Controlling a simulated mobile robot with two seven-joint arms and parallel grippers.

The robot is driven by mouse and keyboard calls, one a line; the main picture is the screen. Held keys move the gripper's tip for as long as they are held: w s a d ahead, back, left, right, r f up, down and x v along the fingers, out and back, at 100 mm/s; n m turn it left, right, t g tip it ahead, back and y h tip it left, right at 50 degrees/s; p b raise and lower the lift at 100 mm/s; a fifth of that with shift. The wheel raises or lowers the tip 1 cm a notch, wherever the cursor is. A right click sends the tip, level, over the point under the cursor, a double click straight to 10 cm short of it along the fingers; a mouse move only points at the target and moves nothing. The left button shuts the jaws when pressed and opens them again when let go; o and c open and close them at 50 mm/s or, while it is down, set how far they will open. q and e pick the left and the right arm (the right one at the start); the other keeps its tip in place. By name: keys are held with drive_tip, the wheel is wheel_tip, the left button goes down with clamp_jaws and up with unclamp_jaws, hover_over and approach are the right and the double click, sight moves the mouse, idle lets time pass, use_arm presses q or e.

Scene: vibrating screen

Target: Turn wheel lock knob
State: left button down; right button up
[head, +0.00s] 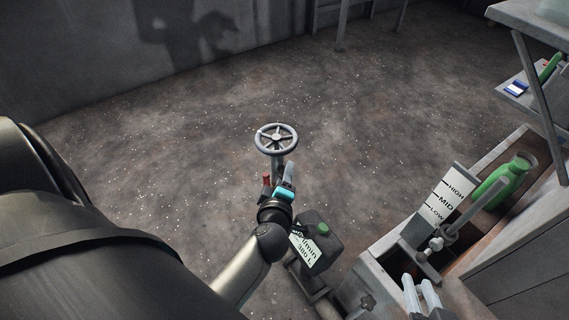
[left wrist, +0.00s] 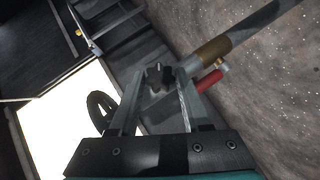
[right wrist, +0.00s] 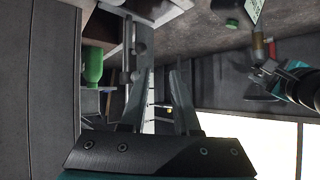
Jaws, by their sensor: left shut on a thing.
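The handwheel (head: 276,139) is a grey spoked ring on a post, standing upright over the floor. A dark lobed lock knob (left wrist: 158,75) shows between the fingertips of my left gripper (left wrist: 160,72) in the left wrist view. My left gripper is shut on this knob, beside the post just under the wheel; it also shows in the head view (head: 286,176). The knob is hidden behind my fingers in the head view. My right gripper (head: 422,292) is open and empty at the lower right; it also shows in the right wrist view (right wrist: 155,88).
A red grip (head: 267,180) is close to my left fingers. A dark canister (head: 316,246) with a green cap stands right of my left wrist. A level gauge (head: 440,208) and a green bottle (head: 503,178) are at the right. The floor (head: 380,120) beyond the wheel is clear.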

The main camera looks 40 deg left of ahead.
drive_tip(key=s+d+g+h+p, duration=0.3)
drive_tip(key=s+d+g+p, duration=0.15)
drive_tip(key=d+g, duration=0.2)
drive_tip(key=s+d+f+g+p, duration=0.1)
drive_tip(key=s+f+p, duration=0.25)
drive_tip(key=f, duration=0.45)
drive_tip(key=s+d+f+g+p, duration=0.15)
drive_tip(key=f+p, duration=0.25)
drive_tip(key=f, duration=0.4)
use_arm(q)
drive_tip(key=shift+w+d+r+m+g+y+p, duration=0.1)
drive_tip(key=shift+m+g+y+p, duration=0.1)
drive_tip(key=shift+m+g+p, duration=0.95)
drive_tip(key=shift+w+d+r+m+g+y+p, duration=0.15)
drive_tip(key=shift+m+g+p, duration=0.3)
drive_tip(key=shift+g+p, duration=1.4)
use_arm(e)
drive_tip(key=s+d+f, duration=0.2)
drive_tip(key=s, duration=0.3)
drive_tip(key=s+d+f+h, duration=0.1)
drive_tip(key=s+d, duration=0.2)
drive_tip(key=s, duration=0.2)
drive_tip(key=shift+s+d+f+t+p, duration=0.15)
drive_tip(key=shift+s+f+t+p, duration=0.2)
drive_tip(key=shift+s+p, duration=0.1)
use_arm(q)
drive_tip(key=shift+f+t, duration=0.1)
drive_tip(key=shift+t, duration=0.3)
